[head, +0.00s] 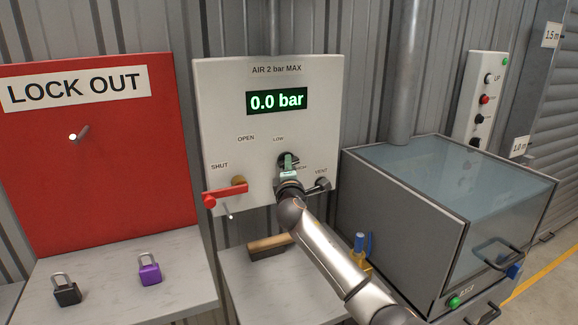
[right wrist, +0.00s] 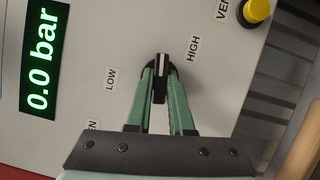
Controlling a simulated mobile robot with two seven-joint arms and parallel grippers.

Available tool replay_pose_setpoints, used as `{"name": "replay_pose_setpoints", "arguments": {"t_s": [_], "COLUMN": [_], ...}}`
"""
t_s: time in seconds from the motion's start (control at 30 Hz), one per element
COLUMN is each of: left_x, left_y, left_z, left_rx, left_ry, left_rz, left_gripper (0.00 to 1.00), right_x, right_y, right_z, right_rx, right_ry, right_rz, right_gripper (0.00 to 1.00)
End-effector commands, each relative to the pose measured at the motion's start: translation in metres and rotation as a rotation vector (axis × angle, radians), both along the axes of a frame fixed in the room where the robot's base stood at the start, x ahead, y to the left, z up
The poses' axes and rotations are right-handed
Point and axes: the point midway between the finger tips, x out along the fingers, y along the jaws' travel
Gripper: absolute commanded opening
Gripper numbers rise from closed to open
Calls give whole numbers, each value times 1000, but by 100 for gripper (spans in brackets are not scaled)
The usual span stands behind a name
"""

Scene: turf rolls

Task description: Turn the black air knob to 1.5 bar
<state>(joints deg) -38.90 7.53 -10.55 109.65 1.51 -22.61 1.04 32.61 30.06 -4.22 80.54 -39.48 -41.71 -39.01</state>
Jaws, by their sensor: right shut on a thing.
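The black air knob (right wrist: 161,70) sits on the light grey air panel (head: 217,90), between the LOW and HIGH labels. In the right wrist view its white mark lies between my fingertips. In the head view the knob (head: 284,157) is mostly hidden behind my right gripper (head: 288,168). My right gripper, with green fingers (right wrist: 161,85), is shut on the knob from both sides. The green display (head: 277,101) reads 0.0 bar, and it also shows in the right wrist view (right wrist: 42,60). My left gripper is not in view.
A red-handled lever (head: 225,193) at SHUT and a vent knob (head: 322,184) flank the knob. A brush (head: 268,246) lies on the shelf below. A red lock-out board (head: 100,180) with padlocks stands left, a glass-topped cabinet (head: 400,220) right.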

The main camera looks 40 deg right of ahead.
Motion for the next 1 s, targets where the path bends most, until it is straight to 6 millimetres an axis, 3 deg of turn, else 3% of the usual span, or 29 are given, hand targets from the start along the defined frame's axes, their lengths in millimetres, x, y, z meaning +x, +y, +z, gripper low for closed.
{"name": "replay_pose_setpoints", "arguments": {"t_s": [0.07,0.1,0.37,0.73,1.0], "left_x": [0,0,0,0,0], "left_y": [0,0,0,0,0], "left_z": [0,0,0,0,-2], "left_rx": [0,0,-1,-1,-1], "left_ry": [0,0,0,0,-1], "left_rz": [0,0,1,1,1], "left_gripper": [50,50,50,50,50], "right_x": [0,0,0,-4,-32], "right_y": [0,0,0,4,28], "right_z": [-1,-1,0,-1,-5], "right_rx": [1,0,-1,-1,-1], "right_ry": [1,1,1,1,1], "right_rz": [0,0,0,1,3], "right_gripper": [0,22,50,50,50]}}
